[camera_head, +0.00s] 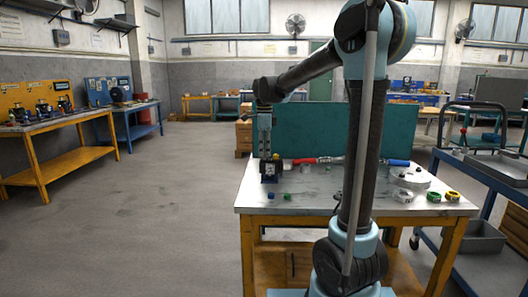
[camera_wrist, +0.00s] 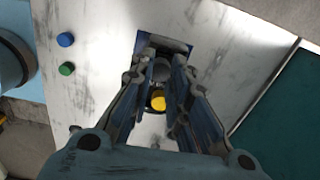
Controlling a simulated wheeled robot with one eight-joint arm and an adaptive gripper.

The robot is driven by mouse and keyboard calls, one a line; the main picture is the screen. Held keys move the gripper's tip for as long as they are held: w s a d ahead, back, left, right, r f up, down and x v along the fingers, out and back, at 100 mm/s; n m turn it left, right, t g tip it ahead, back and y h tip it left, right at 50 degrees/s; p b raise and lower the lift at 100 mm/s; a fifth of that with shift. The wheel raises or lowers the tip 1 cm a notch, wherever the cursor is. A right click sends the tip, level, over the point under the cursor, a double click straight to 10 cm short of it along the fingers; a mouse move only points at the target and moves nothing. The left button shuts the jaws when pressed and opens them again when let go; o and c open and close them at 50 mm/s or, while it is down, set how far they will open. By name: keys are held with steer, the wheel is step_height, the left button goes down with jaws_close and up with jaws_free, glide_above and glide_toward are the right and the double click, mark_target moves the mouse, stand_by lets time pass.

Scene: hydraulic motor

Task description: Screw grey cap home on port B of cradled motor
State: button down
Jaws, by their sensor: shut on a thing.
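My gripper (camera_head: 265,153) points down over the motor (camera_head: 269,169), which sits at the left end of the workbench. In the wrist view, my gripper's fingers (camera_wrist: 162,62) are closed in on a grey round part (camera_wrist: 160,72), which looks like the grey cap. The fingers hide its sides and the port under it, so I cannot tell how far it is seated. A yellow cap (camera_wrist: 158,102) shows between the fingers, close to the grey part. The dark blue cradle (camera_wrist: 180,46) shows just beyond the fingertips.
A blue cap (camera_wrist: 65,40) and a green cap (camera_wrist: 67,69) lie loose on the bench (camera_head: 345,201).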

steer(key=shift+m, duration=1.2)
steer(key=c, duration=1.7)
jaws_free()
steer(key=n, duration=1)
steer(key=shift+c, duration=0.4)
